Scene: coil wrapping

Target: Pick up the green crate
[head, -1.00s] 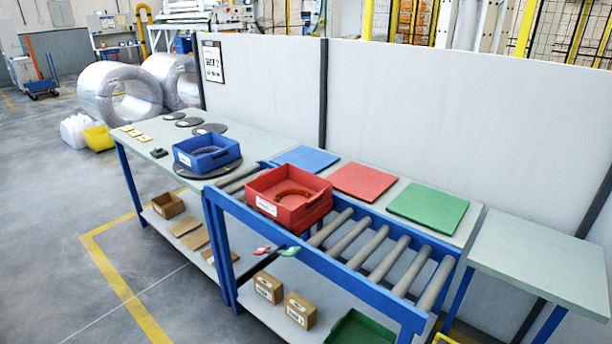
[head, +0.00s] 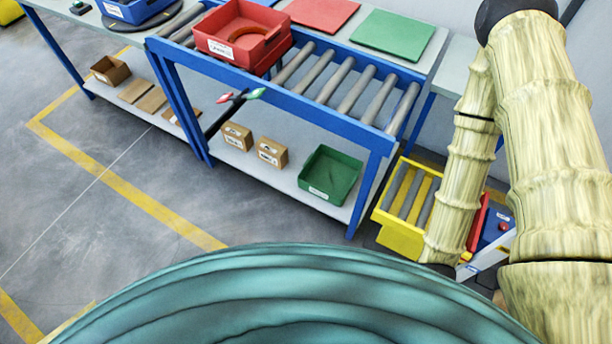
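The green crate (head: 318,189) sits on the right end of the white lower shelf (head: 280,182), under the roller table. It is open-topped, looks empty and has a small white label on its front. My arm shows at the right of the head view, pale and ribbed, bending down beside the yellow roller cart. My gripper is not visible; the arm's lower end goes out of sight near the cart, well to the right of the crate.
Cardboard boxes (head: 272,152) stand left of the crate. A blue leg (head: 364,195) of the roller table is just right of it. A red crate (head: 243,36) is on the rollers. The yellow cart (head: 401,240) stands to the right. Floor at left is clear.

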